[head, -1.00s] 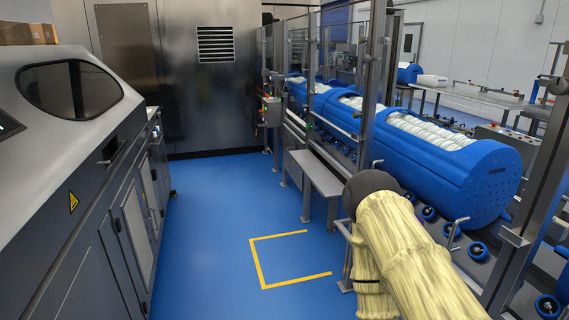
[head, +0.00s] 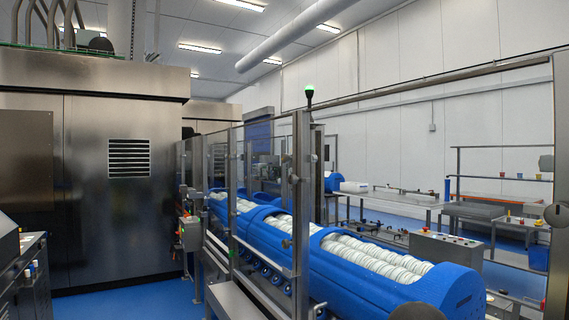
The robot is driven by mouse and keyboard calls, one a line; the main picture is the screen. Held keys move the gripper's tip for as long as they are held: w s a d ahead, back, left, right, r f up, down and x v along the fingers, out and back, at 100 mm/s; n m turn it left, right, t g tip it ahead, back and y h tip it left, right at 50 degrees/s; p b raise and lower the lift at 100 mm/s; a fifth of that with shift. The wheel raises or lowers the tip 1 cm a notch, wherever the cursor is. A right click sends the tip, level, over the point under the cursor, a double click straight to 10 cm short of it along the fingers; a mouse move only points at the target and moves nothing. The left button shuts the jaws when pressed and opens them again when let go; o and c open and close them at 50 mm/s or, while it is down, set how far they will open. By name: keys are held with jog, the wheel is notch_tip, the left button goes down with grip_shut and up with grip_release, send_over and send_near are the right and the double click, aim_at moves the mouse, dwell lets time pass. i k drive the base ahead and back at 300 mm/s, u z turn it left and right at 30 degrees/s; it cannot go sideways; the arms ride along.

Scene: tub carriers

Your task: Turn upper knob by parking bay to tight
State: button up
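The yellow-marked parking bay is out of view. No knob can be surely identified as the upper one. At the right edge, a dark rounded part (head: 546,163) sits above a larger round disc (head: 557,214) on a metal post; I cannot tell whether either is a knob or how it is set. My gripper is out of view. Only a dark rounded part of my arm shows at the bottom edge, right of centre.
A blue tub carrier (head: 390,290) with white rolls lies behind a clear-panelled metal fence (head: 302,200). A control box (head: 190,235) hangs on the fence. A steel cabinet (head: 120,210) stands at left. A strip of blue floor (head: 150,300) is free.

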aim_at(286, 158)
jog(key=u, duration=0.4)
jog(key=k, duration=0.55)
jog(key=u, duration=1.25)
jog(key=i, duration=1.35)
jog(key=z, duration=0.65)
jog(key=i, duration=0.85)
jog(key=z, duration=0.85)
